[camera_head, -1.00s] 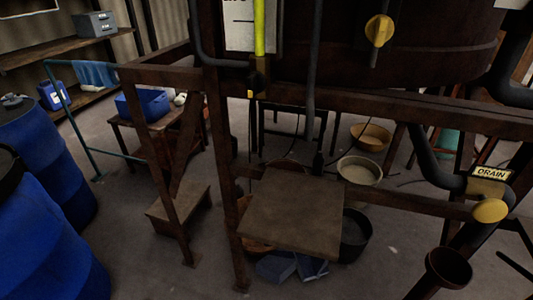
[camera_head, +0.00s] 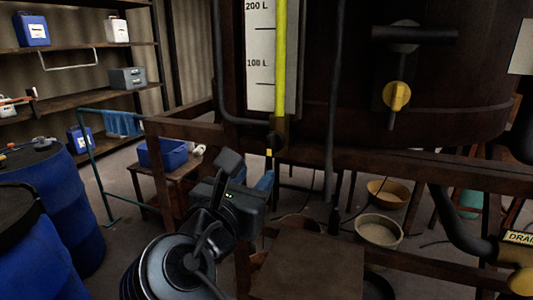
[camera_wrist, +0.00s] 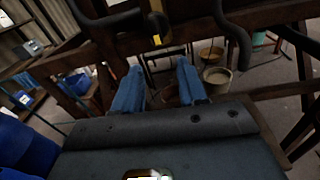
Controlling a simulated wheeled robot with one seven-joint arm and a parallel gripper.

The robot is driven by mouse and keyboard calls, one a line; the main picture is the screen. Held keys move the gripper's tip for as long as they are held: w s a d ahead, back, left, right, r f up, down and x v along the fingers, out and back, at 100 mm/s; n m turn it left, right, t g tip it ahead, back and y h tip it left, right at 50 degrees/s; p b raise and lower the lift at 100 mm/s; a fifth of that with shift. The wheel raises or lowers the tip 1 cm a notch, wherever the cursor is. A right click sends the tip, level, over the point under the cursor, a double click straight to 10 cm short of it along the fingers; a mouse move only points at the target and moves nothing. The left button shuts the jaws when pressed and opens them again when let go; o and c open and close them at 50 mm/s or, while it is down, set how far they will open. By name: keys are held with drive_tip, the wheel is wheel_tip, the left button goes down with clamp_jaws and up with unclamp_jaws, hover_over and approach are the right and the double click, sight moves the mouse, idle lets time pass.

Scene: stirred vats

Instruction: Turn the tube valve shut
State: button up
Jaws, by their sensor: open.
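The tube valve (camera_head: 275,143) is a small dark fitting with a yellow mark at the foot of the yellow sight tube (camera_head: 280,65), on the vat's front. In the wrist view its yellow part (camera_wrist: 158,36) shows at the top, beyond and above my fingers. My gripper (camera_head: 256,178) is below and slightly left of the valve in the head view. In the wrist view its two blue fingers (camera_wrist: 160,78) are spread apart with nothing between them. The gripper appears apart from the valve. The valve's exact handle angle is too small to tell.
A larger yellow knob (camera_head: 396,96) is on the vat at right. A rusty frame beam (camera_head: 400,163) runs below the vat, with dark pipes beside the tube. Blue drums (camera_head: 60,250) stand at left. Basins (camera_head: 379,230) lie on the floor under the frame.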

sight(269, 145)
drive_tip(key=shift+h, duration=0.4)
drive_tip(key=shift+w+d+r+p, duration=0.1)
drive_tip(key=shift+w+d+r, duration=0.3)
drive_tip(key=shift+w, duration=0.85)
drive_tip(key=shift+w+d+r+p, duration=0.1)
drive_tip(key=shift+w+d+r, duration=0.3)
drive_tip(key=shift+w, duration=0.9)
drive_tip(key=shift+w+d+r+p, duration=0.1)
drive_tip(key=shift+w+d+r, duration=0.25)
drive_tip(key=shift+w, duration=0.9)
drive_tip(key=shift+c, duration=0.3)
clamp_jaws()
